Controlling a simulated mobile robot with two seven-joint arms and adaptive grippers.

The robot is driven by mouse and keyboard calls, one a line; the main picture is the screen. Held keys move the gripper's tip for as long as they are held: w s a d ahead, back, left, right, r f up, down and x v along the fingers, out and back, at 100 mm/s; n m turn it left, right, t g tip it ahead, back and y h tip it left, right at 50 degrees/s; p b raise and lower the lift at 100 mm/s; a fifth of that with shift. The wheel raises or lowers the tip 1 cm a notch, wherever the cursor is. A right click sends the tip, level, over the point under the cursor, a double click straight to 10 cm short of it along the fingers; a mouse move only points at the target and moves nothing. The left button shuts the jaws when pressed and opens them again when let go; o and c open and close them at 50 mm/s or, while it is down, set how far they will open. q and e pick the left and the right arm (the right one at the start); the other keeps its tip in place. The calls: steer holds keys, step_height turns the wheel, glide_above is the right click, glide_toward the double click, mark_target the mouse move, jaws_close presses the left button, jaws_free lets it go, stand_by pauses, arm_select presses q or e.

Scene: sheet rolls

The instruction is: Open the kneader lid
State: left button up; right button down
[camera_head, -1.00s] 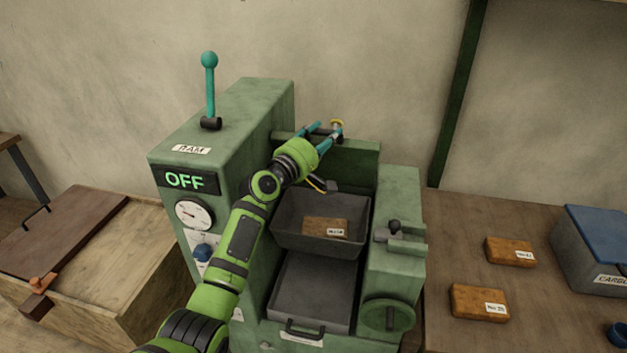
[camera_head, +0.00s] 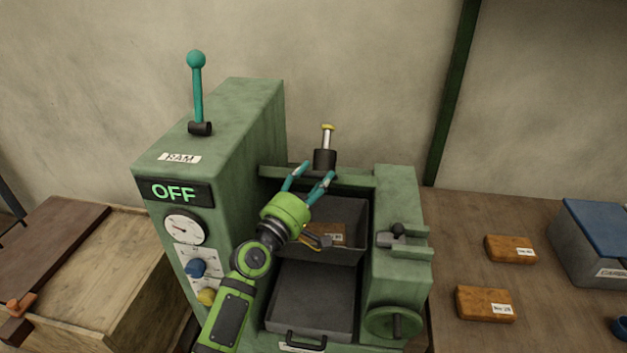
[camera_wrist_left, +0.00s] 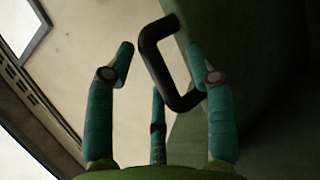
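The kneader is a green machine (camera_head: 235,120) with an OFF display. Its chamber is uncovered, showing a dark trough (camera_head: 350,215) with a labelled brown block (camera_head: 330,236) inside. A green panel (camera_head: 356,180), which looks like the lid, stands at the back of the chamber; its exact angle is hard to judge. In the left wrist view, a black bar handle (camera_wrist_left: 152,62) stands out from a green surface. My left gripper (camera_head: 317,170) is at the panel's top edge, fingers apart; in its wrist view the handle shows between the fingers, contact unclear. My right gripper is out of view.
A teal-knobbed lever (camera_head: 197,90) rises from the machine's left housing. A black post with a yellow tip (camera_head: 325,150) stands behind the panel. Brown blocks (camera_head: 510,249) and a blue-lidded bin (camera_head: 590,245) are on the right table. A wooden crate (camera_head: 120,290) is at left.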

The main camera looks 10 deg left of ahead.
arm_select(q)
steer(key=shift+a+f, duration=0.1)
steer(key=shift+f, duration=0.15)
steer(key=shift+s+a+r+p, duration=0.55)
steer(key=shift+s+p, duration=0.1)
steer(key=shift+p, duration=0.3)
steer(key=s+r+p, duration=0.1)
steer(key=s+a+r+p, duration=0.1)
steer(key=s, duration=0.1)
steer(key=s+a+p, duration=0.1)
steer(key=shift+s+r, duration=0.4)
